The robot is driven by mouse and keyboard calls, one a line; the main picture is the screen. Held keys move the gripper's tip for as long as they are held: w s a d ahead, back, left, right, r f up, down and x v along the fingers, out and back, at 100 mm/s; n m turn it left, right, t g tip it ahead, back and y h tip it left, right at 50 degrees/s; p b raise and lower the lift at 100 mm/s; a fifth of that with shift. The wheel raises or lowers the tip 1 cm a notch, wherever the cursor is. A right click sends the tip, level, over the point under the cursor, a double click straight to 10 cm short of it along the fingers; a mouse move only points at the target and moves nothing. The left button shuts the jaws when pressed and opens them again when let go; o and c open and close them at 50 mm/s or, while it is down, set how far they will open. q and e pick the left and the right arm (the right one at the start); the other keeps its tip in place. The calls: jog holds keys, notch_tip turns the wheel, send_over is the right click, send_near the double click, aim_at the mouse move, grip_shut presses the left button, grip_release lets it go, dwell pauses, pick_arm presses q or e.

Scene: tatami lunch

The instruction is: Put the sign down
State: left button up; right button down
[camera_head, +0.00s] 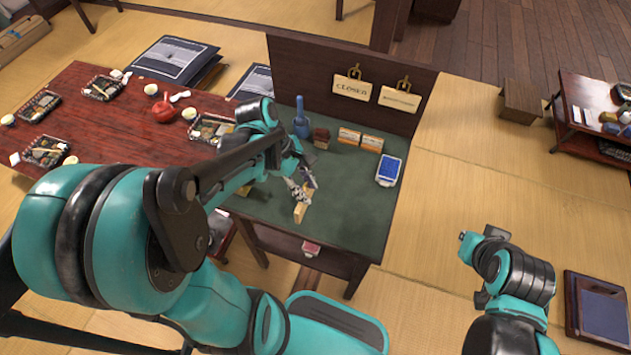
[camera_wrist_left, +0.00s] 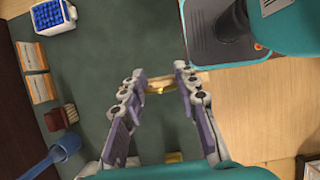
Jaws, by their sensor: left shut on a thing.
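My left gripper (camera_head: 300,190) is over the front part of the dark green counter top (camera_head: 345,218). It is shut on a small pale wooden sign (camera_head: 301,213). In the left wrist view the sign (camera_wrist_left: 178,78) shows edge-on between the fingertips, with a brass-coloured bit on it. I cannot tell whether it touches the counter. Two similar signs hang by brass hooks on the dark panel behind: a CLOSED sign (camera_head: 351,89) and another sign (camera_head: 399,98).
The counter's back holds a blue bottle-like tool (camera_head: 301,118), a brown brush-like block (camera_head: 321,137), two card boxes (camera_head: 349,137) and a white-and-blue tray (camera_head: 388,170). A yellowish piece (camera_head: 243,190) lies near my left forearm. The counter's right front is clear.

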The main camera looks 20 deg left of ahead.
pick_arm(q)
jog(key=shift+w+a+f+b, duration=0.15)
jog(key=shift+w+f+b, duration=0.6)
jog(key=shift+w+f, duration=0.55)
jog(key=shift+w+a+f+b, duration=0.2)
jog(key=shift+w+f+b, duration=0.55)
jog(key=shift+w+f, duration=0.55)
jog(key=shift+w+a+f+b, duration=0.15)
jog(key=shift+w+f+b, duration=0.75)
jog(key=shift+f, duration=0.7)
jog(key=shift+f, duration=0.1)
jog(key=o, duration=1.2)
jog(key=shift+w, duration=0.1)
